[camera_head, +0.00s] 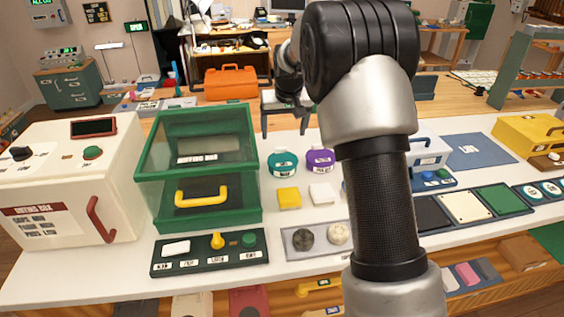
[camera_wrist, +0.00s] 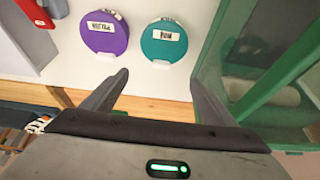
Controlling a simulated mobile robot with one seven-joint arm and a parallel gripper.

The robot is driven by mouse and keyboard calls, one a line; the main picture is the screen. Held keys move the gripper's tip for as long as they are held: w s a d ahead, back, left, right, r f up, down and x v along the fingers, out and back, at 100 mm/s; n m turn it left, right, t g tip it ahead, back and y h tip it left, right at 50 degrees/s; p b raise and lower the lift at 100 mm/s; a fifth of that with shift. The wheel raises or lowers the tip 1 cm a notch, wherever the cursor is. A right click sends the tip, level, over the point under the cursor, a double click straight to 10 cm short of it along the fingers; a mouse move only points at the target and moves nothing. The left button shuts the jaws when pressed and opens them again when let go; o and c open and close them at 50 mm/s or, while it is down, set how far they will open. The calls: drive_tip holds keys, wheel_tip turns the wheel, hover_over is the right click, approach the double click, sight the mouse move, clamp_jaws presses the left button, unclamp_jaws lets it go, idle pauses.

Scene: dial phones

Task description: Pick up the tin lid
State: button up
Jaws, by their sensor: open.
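Two round labelled tins with flat lids stand on the white table: a teal one (camera_head: 283,163) and a purple one (camera_head: 320,160). The wrist view also shows the teal tin (camera_wrist: 163,42) and the purple tin (camera_wrist: 105,34). I cannot tell which one carries the lid meant by the task. My gripper (camera_head: 284,124) is open and empty, above and behind the teal tin. In the wrist view, the teal tin lies just beyond the gap between the fingertips (camera_wrist: 159,76), and the purple tin is to the left.
A green-framed glass box (camera_head: 205,217) with a yellow handle stands left of the tins. A yellow block (camera_head: 289,198) and a white block (camera_head: 321,193) lie in front of them. A grey tray (camera_head: 290,254) holds round pieces. My arm hides part of the table to the right.

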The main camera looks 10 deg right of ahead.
sight(281, 149)
drive_tip(key=x, duration=0.3)
drive_tip(key=shift+w+f, duration=0.1)
drive_tip(key=shift+f, duration=0.15)
drive_tip(key=shift+b+x, duration=0.7)
drive_tip(key=shift+x, duration=1.95)
drive_tip(key=shift+a, duration=0.1)
drive_tip(key=shift+c, duration=0.4)
drive_tip(key=c, duration=1.7)
